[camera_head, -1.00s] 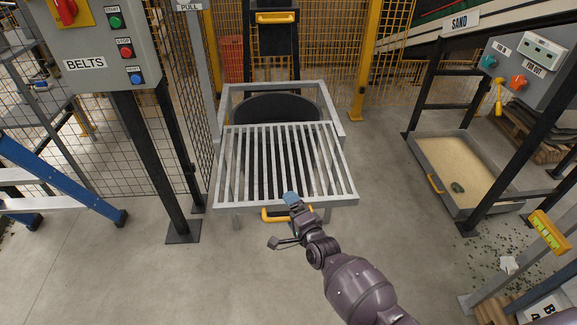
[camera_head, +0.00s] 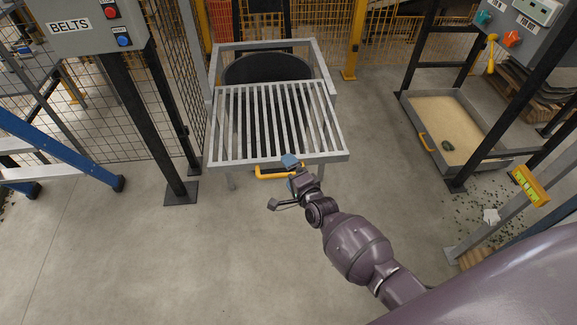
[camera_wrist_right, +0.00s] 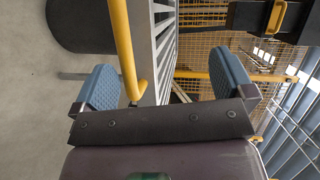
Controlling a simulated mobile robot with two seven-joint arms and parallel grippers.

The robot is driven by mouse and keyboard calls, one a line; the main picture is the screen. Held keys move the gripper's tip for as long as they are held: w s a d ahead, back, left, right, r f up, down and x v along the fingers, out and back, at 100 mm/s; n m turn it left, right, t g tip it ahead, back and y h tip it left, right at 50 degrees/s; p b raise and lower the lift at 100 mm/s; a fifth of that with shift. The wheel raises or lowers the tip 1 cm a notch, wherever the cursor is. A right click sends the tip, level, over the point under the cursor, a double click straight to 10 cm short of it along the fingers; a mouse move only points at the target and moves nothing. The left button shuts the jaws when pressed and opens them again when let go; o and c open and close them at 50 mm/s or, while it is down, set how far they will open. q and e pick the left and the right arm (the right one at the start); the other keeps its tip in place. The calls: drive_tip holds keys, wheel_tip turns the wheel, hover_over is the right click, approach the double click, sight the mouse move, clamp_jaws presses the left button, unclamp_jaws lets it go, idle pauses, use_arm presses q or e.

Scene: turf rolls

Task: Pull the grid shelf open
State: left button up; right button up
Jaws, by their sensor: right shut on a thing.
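The grid shelf (camera_head: 265,120) is a grey frame of parallel bars, sticking out in front of a grey stand (camera_head: 318,62). A dark round drum (camera_head: 265,68) shows behind and under it. A yellow handle (camera_head: 268,173) sits on the shelf's front edge. My right gripper (camera_head: 291,166) is at the right part of this handle, shut on it. In the right wrist view the yellow handle (camera_wrist_right: 124,45) passes between the two blue finger pads of the gripper (camera_wrist_right: 163,62), nearer the left pad. My left gripper is in neither view.
A control box labelled BELTS (camera_head: 75,28) on black posts and a mesh fence stand left, with a blue ladder (camera_head: 60,150). A sand tray (camera_head: 487,155) lies right. The floor in front of the shelf is clear.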

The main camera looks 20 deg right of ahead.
drive_tip(key=shift+w+r, duration=0.1)
drive_tip(key=shift+r, duration=0.8)
drive_tip(key=shift+c, duration=0.6)
drive_tip(key=shift+s, duration=0.35)
drive_tip(key=c, duration=0.6)
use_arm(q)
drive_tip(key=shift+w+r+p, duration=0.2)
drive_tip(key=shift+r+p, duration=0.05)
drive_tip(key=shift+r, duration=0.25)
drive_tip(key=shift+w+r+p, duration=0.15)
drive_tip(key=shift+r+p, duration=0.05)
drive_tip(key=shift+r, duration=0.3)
use_arm(e)
drive_tip(key=shift+s+d+f, duration=0.15)
drive_tip(key=shift+s+f, duration=0.4)
drive_tip(key=shift+s, duration=1)
drive_tip(key=shift+s+d+f, duration=0.15)
drive_tip(key=shift+s+f, duration=0.35)
drive_tip(key=shift+s, duration=1.05)
drive_tip(key=shift+s+d+f, duration=0.15)
drive_tip(key=shift+s+f, duration=0.4)
drive_tip(key=shift+s, duration=1)
